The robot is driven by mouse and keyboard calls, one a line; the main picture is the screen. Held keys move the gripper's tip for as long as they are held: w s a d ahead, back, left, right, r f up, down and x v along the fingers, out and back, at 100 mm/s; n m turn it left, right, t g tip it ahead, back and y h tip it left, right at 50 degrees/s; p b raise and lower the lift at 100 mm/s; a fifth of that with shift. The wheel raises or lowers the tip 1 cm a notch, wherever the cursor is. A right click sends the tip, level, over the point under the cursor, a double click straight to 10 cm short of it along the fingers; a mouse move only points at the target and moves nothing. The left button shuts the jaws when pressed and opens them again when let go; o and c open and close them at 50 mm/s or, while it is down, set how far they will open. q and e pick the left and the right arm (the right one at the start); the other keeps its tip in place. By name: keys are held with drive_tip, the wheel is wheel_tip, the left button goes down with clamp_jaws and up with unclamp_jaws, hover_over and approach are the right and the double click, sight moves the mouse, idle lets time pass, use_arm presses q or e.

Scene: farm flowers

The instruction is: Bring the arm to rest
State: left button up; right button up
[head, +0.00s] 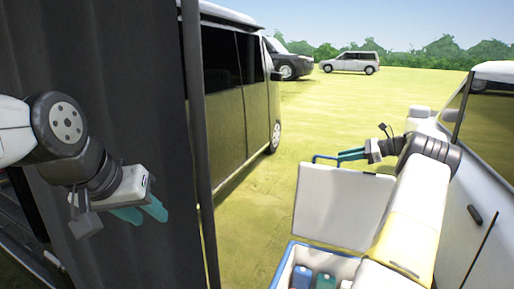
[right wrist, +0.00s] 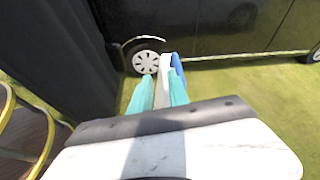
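My left gripper (head: 141,213) has teal fingers spread apart with nothing between them, in front of a dark curtain-like panel. My right gripper (head: 343,155) is just above the top edge of the raised white cooler lid (head: 344,205), beside its blue handle (head: 318,159). In the right wrist view its two teal fingers (right wrist: 160,91) stand apart. A white lid edge and a blue part show between and beyond them. Whether the fingers touch the lid is not clear.
The cooler (head: 288,266) stands open below the lid, with bottles or cans (head: 302,277) inside. A dark van (head: 240,90) is behind on the left, and a white vehicle (head: 480,170) is close on the right. Open grass (head: 400,98) lies between them.

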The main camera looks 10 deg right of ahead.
drive_tip(key=s+a+r+n+g+h, duration=0.1)
drive_tip(key=s+a+r+n+h, duration=0.2)
drive_tip(key=a, duration=0.5)
drive_tip(key=s+a+r+n+g, duration=0.1)
drive_tip(key=s+a+r+n, duration=0.35)
drive_tip(key=a+r, duration=0.2)
drive_tip(key=s+a+r+n+g+h, duration=0.1)
drive_tip(key=s+a+r+n+h, duration=0.2)
drive_tip(key=a, duration=0.6)
drive_tip(key=s+a+f+n+h, duration=0.1)
drive_tip(key=s+a+n, duration=0.2)
drive_tip(key=s, duration=0.6)
drive_tip(key=s+a+f+n+t+h, duration=0.1)
drive_tip(key=s+a+n, duration=0.1)
drive_tip(key=s+n, duration=0.3)
drive_tip(key=s+a+f+n+h, duration=0.1)
drive_tip(key=s+n, duration=0.4)
drive_tip(key=s, duration=0.8)
drive_tip(key=a+f, duration=0.1)
drive_tip(key=a, duration=0.1)
drive_tip(key=shift+s+a+t, duration=0.3)
drive_tip(key=shift+s+t, duration=0.1)
